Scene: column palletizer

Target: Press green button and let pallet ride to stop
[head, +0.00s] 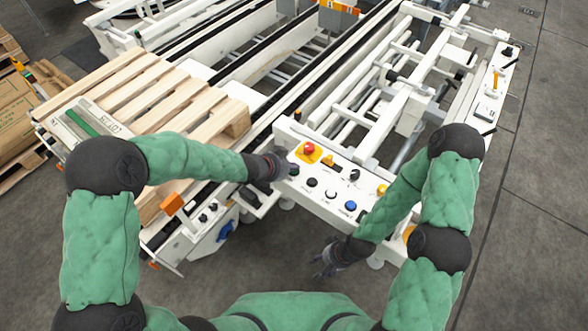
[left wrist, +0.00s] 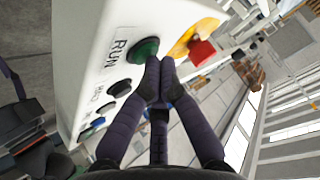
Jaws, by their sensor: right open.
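The green button (left wrist: 143,52) sits beside the word RUN on a white control panel (left wrist: 88,35), in the left wrist view. My left gripper (left wrist: 160,72) has its dark fingertips together, right by the button; I cannot tell whether they touch it. A wooden pallet (head: 150,88) lies on the conveyor at the left. My right gripper (head: 324,268) is open and empty, low in front of the panel, above the floor.
A red mushroom button (head: 308,148) on a yellow plate is close to my left gripper. Black, white, blue and yellow controls fill the rest of the panel. White conveyor rails (head: 345,80) stretch behind it. Boxes (head: 18,105) stand at far left. Floor at right is clear.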

